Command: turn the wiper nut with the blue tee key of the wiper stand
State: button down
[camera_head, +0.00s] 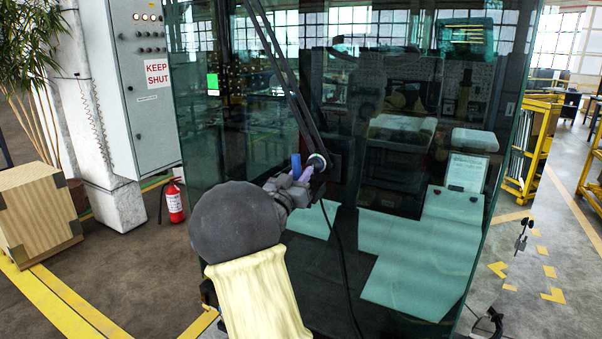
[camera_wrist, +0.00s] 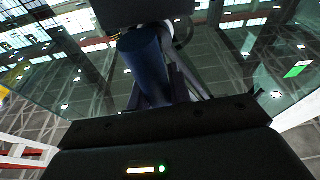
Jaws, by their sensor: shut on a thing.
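The blue tee key (camera_head: 296,166) is in my gripper (camera_head: 303,173), which is shut on it in front of the cab's windscreen. In the wrist view the key (camera_wrist: 146,62) is a thick blue bar between dark gripper parts. The wiper pivot (camera_head: 318,161), a round fitting at the lower end of the black wiper arm (camera_head: 285,75), is right beside the gripper's tip. The wiper nut itself is not clearly visible, and I cannot tell whether the key is seated on it. The wiper stand is not clearly identifiable.
The large glass windscreen (camera_head: 400,170) fills the space ahead. A black cable (camera_head: 340,255) hangs below the pivot. A grey cabinet (camera_head: 145,85), a red fire extinguisher (camera_head: 174,203) and a wooden crate (camera_head: 35,215) stand at left. Yellow trolleys (camera_head: 535,145) stand at right.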

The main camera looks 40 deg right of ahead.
jog(key=shift+r, duration=0.1)
jog(key=shift+r+n+p, duration=0.1)
jog(key=shift+n+p, duration=0.4)
jog(key=shift+n, duration=0.1)
jog(key=n+t+p, duration=0.1)
jog(key=n, duration=0.1)
jog(key=n+y+p, duration=0.1)
jog(key=n, duration=0.1)
jog(key=shift+n+t+p, duration=0.3)
jog(key=shift+t+p, duration=0.1)
jog(key=shift+f+n, duration=0.2)
jog(key=shift+n, duration=0.3)
jog(key=shift+r+y+p, duration=0.1)
jog(key=shift+y+p, duration=0.2)
jog(key=shift+p, duration=0.05)
jog(key=shift+r+n+p, duration=0.1)
jog(key=shift+n+p, duration=0.65)
jog(key=shift+n, duration=0.15)
jog(key=n+t+y+p, duration=0.1)
jog(key=n+p, duration=0.1)
jog(key=n, duration=0.1)
jog(key=shift+w+p, duration=0.1)
jog(key=shift+p, duration=0.25)
jog(key=shift+f+n, duration=0.25)
jog(key=shift+n, duration=0.25)
jog(key=s+a, duration=0.3)
jog(key=a, duration=0.4)
